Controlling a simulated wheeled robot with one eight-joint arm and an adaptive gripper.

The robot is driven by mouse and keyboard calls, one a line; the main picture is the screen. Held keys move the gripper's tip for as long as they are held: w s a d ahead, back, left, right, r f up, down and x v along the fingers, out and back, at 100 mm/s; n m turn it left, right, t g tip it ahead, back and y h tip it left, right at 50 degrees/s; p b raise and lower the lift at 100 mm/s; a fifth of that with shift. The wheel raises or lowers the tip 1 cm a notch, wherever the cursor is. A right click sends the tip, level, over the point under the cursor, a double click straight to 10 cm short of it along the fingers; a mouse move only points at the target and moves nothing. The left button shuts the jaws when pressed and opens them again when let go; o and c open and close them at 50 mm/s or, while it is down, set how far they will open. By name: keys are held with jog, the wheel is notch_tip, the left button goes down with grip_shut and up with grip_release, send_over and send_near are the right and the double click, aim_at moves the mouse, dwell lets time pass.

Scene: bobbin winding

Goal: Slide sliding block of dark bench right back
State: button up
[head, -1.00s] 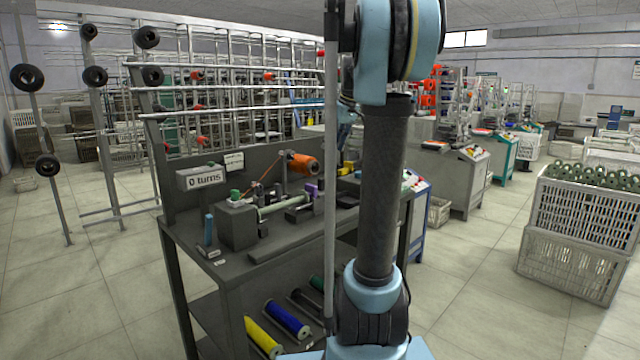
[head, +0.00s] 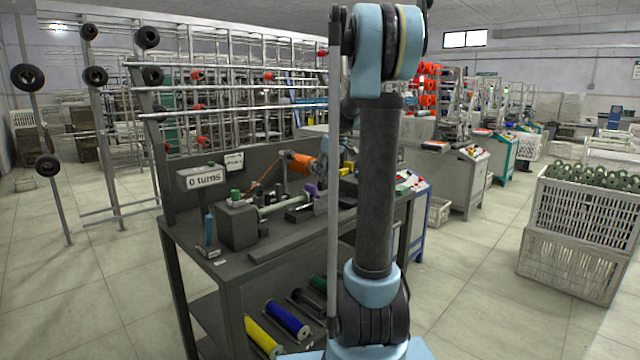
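The dark bench (head: 290,250) stands left of my arm. On it a dark headstock block (head: 237,226) is at the left, with a pale green rod (head: 282,204) running right from it. The dark sliding block (head: 299,213) is at the rod's right end, with a purple part (head: 311,190) by it. My forearm's blue end shows behind my upright arm links, above the bench's right part. My gripper (head: 321,197) seems to be just right of the purple part, small and partly hidden by my arm. Its fingers and any contact with the block cannot be made out.
An orange spool (head: 300,163) stands at the bench's back, with a thread running left. A "0 turns" sign (head: 201,177) is at the back left. Blue (head: 288,320) and yellow (head: 262,337) rolls lie on the lower shelf. White crates (head: 580,220) stand at the right.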

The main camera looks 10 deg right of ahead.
jog(key=shift+x, duration=2.1)
grip_shut()
